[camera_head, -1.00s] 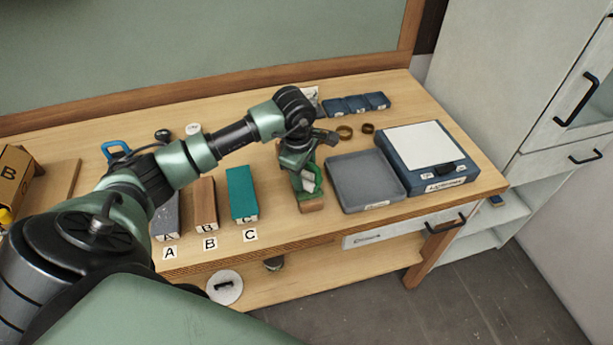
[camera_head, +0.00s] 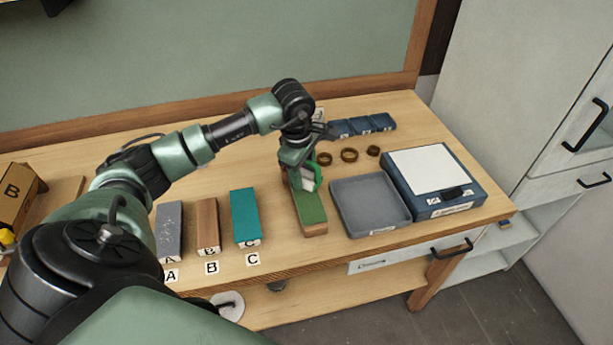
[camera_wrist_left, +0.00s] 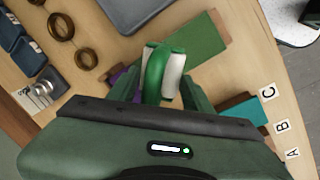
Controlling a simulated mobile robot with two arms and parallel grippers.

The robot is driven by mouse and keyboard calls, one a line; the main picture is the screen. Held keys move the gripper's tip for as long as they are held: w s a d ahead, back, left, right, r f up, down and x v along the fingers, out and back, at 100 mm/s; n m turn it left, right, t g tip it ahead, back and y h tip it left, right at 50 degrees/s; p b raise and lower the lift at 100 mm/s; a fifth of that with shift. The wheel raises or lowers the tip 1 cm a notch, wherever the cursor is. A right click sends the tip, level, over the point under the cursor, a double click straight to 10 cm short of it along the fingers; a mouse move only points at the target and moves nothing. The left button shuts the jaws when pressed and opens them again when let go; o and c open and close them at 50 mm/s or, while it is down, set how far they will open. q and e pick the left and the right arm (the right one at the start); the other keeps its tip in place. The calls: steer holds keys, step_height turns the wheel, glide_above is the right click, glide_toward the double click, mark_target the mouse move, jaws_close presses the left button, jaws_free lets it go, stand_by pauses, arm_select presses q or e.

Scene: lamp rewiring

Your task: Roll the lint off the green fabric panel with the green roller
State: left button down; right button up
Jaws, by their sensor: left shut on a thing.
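The green fabric panel (camera_head: 313,210) tops a narrow wooden block on the bench, between the teal block C and the grey tray. In the left wrist view the panel (camera_wrist_left: 195,50) stretches beyond the roller. My left gripper (camera_head: 302,166) is shut on the green roller (camera_head: 312,176), over the far part of the panel. In the left wrist view the roller (camera_wrist_left: 154,73) shows a green handle and a white cylinder between the fingers. I cannot tell whether the cylinder touches the fabric. No lint is clear at this size. My right gripper is not in view.
The grey tray (camera_head: 370,205) and the blue lightbox (camera_head: 434,181) stand right of the panel. Blocks A (camera_head: 170,233), B (camera_head: 207,226) and C (camera_head: 244,217) stand to its left. Several brass rings (camera_head: 349,155) and blue bins (camera_head: 361,126) lie behind.

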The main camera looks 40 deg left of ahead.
arm_select(q)
steer(key=shift+w+a+r+p, duration=0.15)
steer(key=shift+r+p, duration=0.15)
steer(key=shift+r, duration=0.3)
steer(key=shift+a+r+p, duration=0.1)
steer(key=shift+r+p, duration=0.15)
steer(key=shift+r, duration=0.6)
steer(key=shift+d+r, duration=0.15)
steer(key=shift+r, duration=0.1)
